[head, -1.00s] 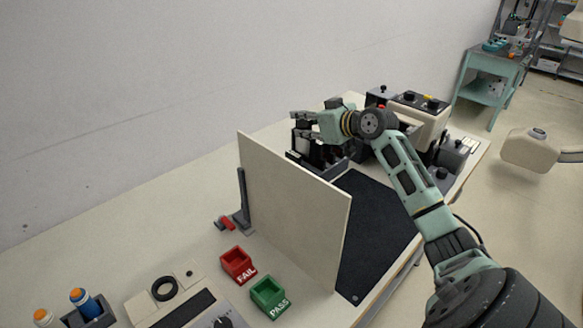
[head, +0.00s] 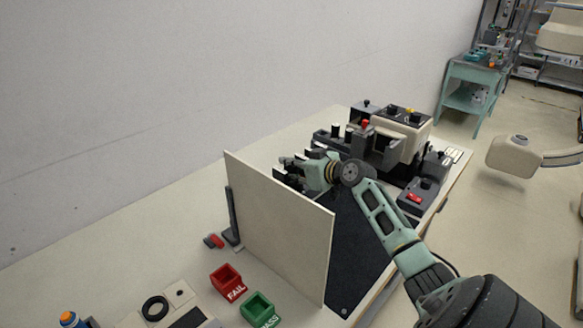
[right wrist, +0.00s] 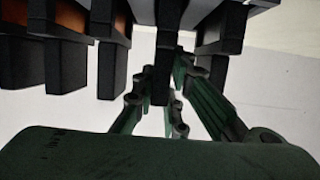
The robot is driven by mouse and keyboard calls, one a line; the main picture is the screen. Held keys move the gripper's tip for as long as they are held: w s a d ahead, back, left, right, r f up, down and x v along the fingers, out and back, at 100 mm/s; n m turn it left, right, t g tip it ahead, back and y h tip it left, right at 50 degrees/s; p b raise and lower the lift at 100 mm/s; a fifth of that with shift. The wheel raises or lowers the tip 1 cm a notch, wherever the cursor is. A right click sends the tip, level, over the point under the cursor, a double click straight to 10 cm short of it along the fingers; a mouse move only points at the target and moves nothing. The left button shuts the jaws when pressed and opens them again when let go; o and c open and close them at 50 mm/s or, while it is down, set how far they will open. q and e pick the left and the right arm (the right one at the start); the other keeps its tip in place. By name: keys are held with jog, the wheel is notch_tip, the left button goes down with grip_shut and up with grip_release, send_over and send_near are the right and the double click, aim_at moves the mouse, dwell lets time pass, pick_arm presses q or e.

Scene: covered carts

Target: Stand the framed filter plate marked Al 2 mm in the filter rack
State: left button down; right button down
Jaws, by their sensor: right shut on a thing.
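My right gripper (head: 290,168) is behind the upright beige panel, low over a dark slotted holder (head: 290,183) that looks like the filter rack. In the right wrist view my right gripper (right wrist: 158,92) is shut on a narrow black tab (right wrist: 160,84), probably the handle of a framed plate. The rest of that piece is hidden or out of frame. Several dark framed pieces (right wrist: 66,62) with black tabs hang close on the left, some with orange-brown faces. More dark pieces (right wrist: 218,35) are on the right. No Al 2 mm marking can be read. My left gripper is not in view.
The upright beige panel (head: 280,230) stands between the gripper and the bench front. A red FAIL bin (head: 227,283) and a green PASS bin (head: 259,309) sit before it. A dark mat (head: 355,250) lies right of it. Beige and black equipment (head: 400,135) stands behind.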

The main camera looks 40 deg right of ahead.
jog(key=c, duration=2.2)
grip_release()
jog(key=shift+o, duration=0.8)
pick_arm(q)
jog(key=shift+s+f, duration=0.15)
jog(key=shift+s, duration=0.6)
